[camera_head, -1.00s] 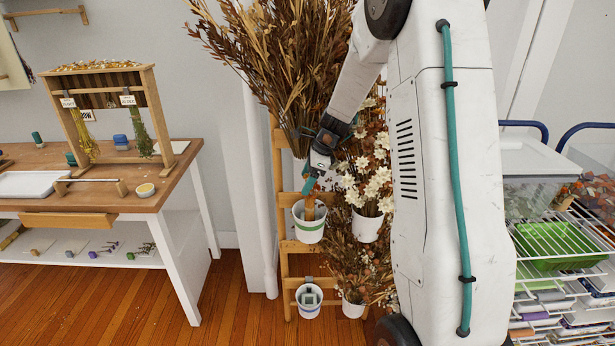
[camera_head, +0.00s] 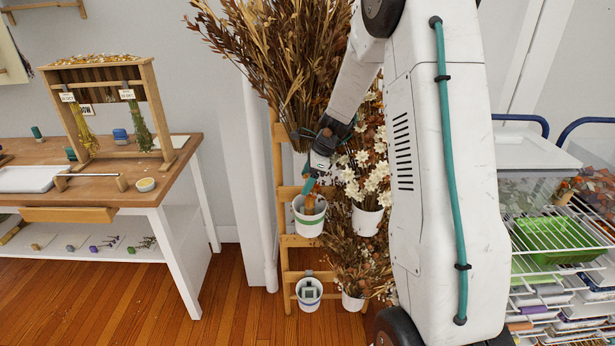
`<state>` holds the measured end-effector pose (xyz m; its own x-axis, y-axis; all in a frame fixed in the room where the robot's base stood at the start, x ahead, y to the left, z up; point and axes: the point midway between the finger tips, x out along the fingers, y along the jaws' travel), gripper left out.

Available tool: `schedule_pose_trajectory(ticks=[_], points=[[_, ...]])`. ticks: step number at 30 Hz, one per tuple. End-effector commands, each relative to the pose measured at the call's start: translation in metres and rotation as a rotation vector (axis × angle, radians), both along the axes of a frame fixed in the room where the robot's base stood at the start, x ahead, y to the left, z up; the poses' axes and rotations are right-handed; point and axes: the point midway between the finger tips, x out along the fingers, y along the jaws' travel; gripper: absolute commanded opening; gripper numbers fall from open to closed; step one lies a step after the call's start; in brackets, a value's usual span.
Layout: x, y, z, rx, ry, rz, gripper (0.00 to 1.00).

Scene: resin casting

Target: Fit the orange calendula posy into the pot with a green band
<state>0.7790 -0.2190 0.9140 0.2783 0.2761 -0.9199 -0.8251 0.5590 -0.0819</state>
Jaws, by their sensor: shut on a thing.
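The orange calendula posy (camera_head: 310,204) is upright inside the mouth of a white pot with a green band (camera_head: 308,228), which hangs on the wooden ladder stand. My gripper (camera_head: 310,187), with teal fingers, is just above the pot's rim and shut on the posy. The posy's lower part is hidden inside the pot, so I cannot tell whether it touches the bottom. A second white pot, with a blue band (camera_head: 309,294), hangs lower on the stand and holds a grey-green block.
Tall dried stems (camera_head: 285,60) rise behind my gripper. White flowers (camera_head: 367,177) in a pot stand close on its right. The wooden ladder stand (camera_head: 280,160) carries the pots. A workbench (camera_head: 130,196) is on the left, with bare floor between.

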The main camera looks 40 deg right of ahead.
Motion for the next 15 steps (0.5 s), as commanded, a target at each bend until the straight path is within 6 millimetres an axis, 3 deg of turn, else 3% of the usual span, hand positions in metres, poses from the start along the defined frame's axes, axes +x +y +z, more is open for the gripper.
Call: schedule_pose_trajectory(ticks=[12,13,15], points=[[0.0003,-0.0003,-0.0058,0.0,0.0,0.0,0.43],[0.0002,-0.0004,-0.0058,0.0,0.0,0.0,0.76],[0.0002,-0.0004,-0.0058,0.0,0.0,0.0,0.96]])
